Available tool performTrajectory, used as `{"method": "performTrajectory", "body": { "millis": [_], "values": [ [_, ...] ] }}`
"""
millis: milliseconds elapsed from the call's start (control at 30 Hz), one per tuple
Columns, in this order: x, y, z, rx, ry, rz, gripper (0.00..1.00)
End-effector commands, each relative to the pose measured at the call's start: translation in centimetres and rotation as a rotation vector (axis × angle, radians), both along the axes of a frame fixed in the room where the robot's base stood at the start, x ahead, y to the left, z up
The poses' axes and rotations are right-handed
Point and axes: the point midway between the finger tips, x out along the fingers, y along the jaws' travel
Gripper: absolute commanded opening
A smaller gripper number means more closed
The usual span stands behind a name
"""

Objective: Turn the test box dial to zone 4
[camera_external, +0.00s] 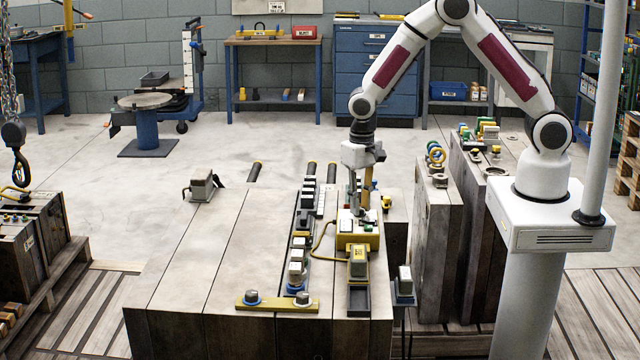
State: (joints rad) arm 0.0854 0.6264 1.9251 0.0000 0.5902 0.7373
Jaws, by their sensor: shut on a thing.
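The test box (357,241) is a yellow box with a pale top face, standing on the right part of the large steel mould block. Small green and red details show on its top. A yellow cable runs from its left side. My gripper (361,211) points straight down onto the top of the box, its fingers shut on the dial there. The dial itself is mostly hidden by the fingers, so its zone setting cannot be read at this size.
The mould block (195,275) carries a row of dark and pale connectors (299,262) left of the box. A yellow bar (277,304) with two round knobs lies in front. A yellow-grey plug (358,265) stands close before the box. Upright plates (437,235) stand to the right.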

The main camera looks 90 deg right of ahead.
Motion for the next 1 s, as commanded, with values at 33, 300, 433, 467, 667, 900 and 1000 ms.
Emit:
{"method": "performTrajectory", "body": {
  "millis": [33, 300, 433, 467, 667, 900, 1000],
  "values": [
    [0.04, 0.00, 0.06, 0.000, -0.001, -0.038, 0.00],
    [0.04, 0.00, 0.06, 0.000, -0.001, -0.242, 0.00],
    [0.04, 0.00, 0.06, 0.000, -0.001, -0.314, 0.00],
    [0.04, 0.00, 0.06, 0.000, -0.001, -0.327, 0.00],
    [0.06, 0.00, 0.06, 0.000, -0.001, -0.384, 0.00],
    [0.06, 0.00, 0.06, 0.000, -0.001, -0.401, 0.00],
    [0.06, 0.00, 0.06, 0.000, -0.001, -0.401, 0.00]
  ]
}}
